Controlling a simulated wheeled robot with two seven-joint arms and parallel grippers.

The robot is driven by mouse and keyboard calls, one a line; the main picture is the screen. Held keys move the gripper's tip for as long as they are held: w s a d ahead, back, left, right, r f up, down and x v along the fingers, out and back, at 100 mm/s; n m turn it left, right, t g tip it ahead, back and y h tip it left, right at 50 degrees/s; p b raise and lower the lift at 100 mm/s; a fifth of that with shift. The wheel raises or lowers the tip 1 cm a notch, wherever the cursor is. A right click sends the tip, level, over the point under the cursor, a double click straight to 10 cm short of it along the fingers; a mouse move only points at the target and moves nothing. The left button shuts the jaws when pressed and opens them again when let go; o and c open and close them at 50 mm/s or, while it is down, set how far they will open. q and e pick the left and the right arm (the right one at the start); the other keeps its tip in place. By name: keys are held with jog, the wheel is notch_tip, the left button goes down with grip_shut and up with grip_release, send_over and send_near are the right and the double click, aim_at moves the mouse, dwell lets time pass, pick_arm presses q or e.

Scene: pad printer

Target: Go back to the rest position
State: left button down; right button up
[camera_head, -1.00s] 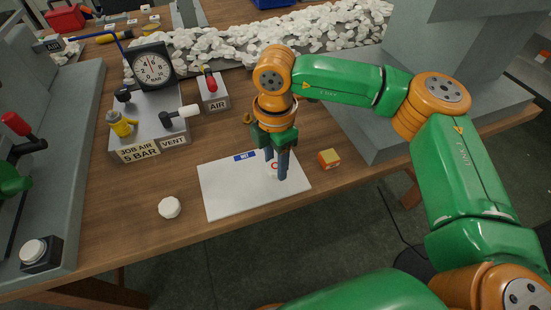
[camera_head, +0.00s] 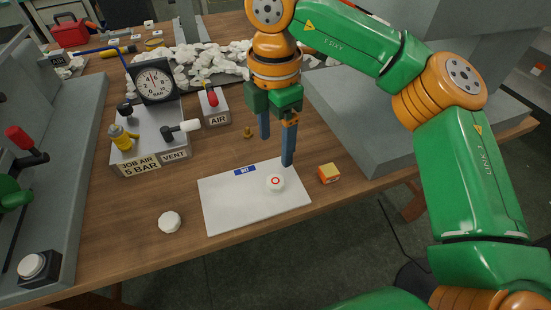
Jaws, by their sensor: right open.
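My right gripper (camera_head: 276,150) is open and empty, pointing down above the back right part of the white board (camera_head: 228,205). Its two dark blue fingers are apart. A white round piece with a red ring mark (camera_head: 275,183) lies on the board, just below the fingers and apart from them. The board carries a small blue label (camera_head: 245,170) at its back edge. Another white round piece (camera_head: 169,222) lies on the bare wood left of the board. At the left edge a green part shows, but I cannot make out my left gripper.
A gauge and valve block (camera_head: 150,130) and an AIR switch box (camera_head: 213,106) stand behind the board. A small orange-yellow box (camera_head: 329,173) sits right of it. White pieces (camera_head: 205,62) heap at the back. Grey machine bodies flank both sides.

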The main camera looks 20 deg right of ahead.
jog(key=shift+r, duration=0.6)
